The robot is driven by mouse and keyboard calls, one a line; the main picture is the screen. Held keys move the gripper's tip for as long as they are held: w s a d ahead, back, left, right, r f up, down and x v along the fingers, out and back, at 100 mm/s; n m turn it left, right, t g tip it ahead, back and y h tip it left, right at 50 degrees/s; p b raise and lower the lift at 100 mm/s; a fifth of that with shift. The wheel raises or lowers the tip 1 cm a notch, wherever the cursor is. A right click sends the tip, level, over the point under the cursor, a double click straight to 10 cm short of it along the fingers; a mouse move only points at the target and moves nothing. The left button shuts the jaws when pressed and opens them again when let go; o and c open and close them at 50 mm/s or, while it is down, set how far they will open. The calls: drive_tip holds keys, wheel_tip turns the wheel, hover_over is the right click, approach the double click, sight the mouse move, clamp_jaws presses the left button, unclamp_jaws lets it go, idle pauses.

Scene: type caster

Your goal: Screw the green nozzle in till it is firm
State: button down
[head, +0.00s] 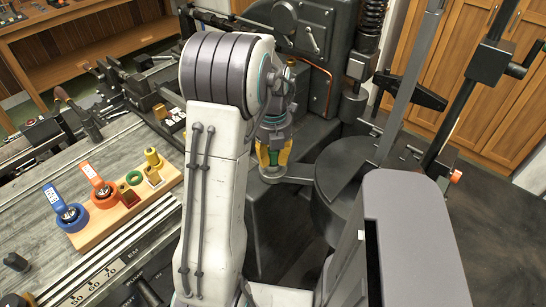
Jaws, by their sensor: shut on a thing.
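My gripper (274,160) points down beside the dark casting machine, with its yellow fingers closed around a small green piece, the green nozzle (273,157). Only a little of the nozzle shows between the fingers. Just below is a round grey metal part (272,174) with a flat arm reaching right. Whether the nozzle sits in a thread, and how deep, cannot be made out at this size. My white arm covers part of the machine to the left of the gripper.
A large dark drum (345,190) and upright bars (405,85) stand close to the right.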

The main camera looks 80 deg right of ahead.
drive_tip(key=shift+a+f, duration=0.1)
drive_tip(key=shift+f, duration=0.05)
drive_tip(key=m, duration=0.4)
drive_tip(key=shift+f, duration=0.1)
drive_tip(key=c, duration=1)
unclamp_jaws()
drive_tip(key=shift+o, duration=0.3)
drive_tip(key=shift+r, duration=0.2)
